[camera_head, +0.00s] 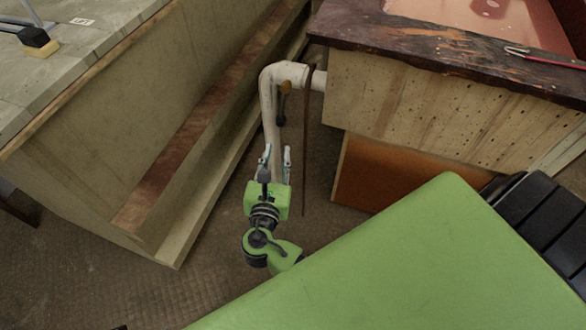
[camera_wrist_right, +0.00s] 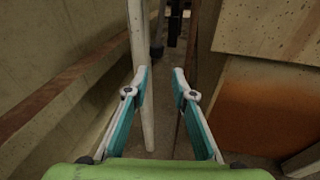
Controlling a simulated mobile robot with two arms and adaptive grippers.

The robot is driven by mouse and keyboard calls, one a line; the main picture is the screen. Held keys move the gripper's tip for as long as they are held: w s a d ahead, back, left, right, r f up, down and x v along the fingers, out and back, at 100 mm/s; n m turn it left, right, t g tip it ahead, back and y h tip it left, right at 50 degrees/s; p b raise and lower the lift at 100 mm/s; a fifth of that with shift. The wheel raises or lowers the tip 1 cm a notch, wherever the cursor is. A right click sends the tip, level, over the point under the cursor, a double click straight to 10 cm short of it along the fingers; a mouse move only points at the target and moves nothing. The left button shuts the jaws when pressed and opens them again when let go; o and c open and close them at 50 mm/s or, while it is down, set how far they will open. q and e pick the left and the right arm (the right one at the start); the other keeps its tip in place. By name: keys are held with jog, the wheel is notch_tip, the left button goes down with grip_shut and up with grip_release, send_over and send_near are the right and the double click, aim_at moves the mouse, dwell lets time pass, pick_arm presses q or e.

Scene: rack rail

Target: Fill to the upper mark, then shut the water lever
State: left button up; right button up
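A pale pipe (camera_head: 269,110) comes out of the side of the right-hand wooden cabinet, bends and runs down towards the floor. A small lever-like part with a yellow-brown top (camera_head: 285,87) and a dark stem sits beside the pipe, just under the bend. My right gripper (camera_head: 277,148) is open and low by the pipe, below the lever and apart from it. In the right wrist view the pipe (camera_wrist_right: 141,40) passes close to the left finger; I cannot tell whether they touch. Nothing is held. No fill mark can be made out. My left gripper is out of view.
A wooden bench (camera_head: 200,75) stands left, with a black-and-yellow block (camera_head: 38,42) on top. The right cabinet (camera_head: 440,110) has a dark worktop with a reddish basin (camera_head: 480,20) and a red bar (camera_head: 545,58). A thin brown strip (camera_head: 306,140) hangs right of the pipe. The gap between is narrow.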

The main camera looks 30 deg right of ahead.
jog(key=s+f+m+g+y+p, duration=0.2)
jog(key=s+f+g+p, duration=0.1)
jog(key=f, duration=0.7)
jog(key=s+f+m+g+y+p, duration=0.2)
jog(key=s+f, duration=0.4)
jog(key=f, duration=0.5)
jog(key=shift+s+a+f+m+g+y+p, duration=0.2)
jog(key=shift+a+m+g+y+p, duration=0.15)
jog(key=shift+m+y+p, duration=0.35)
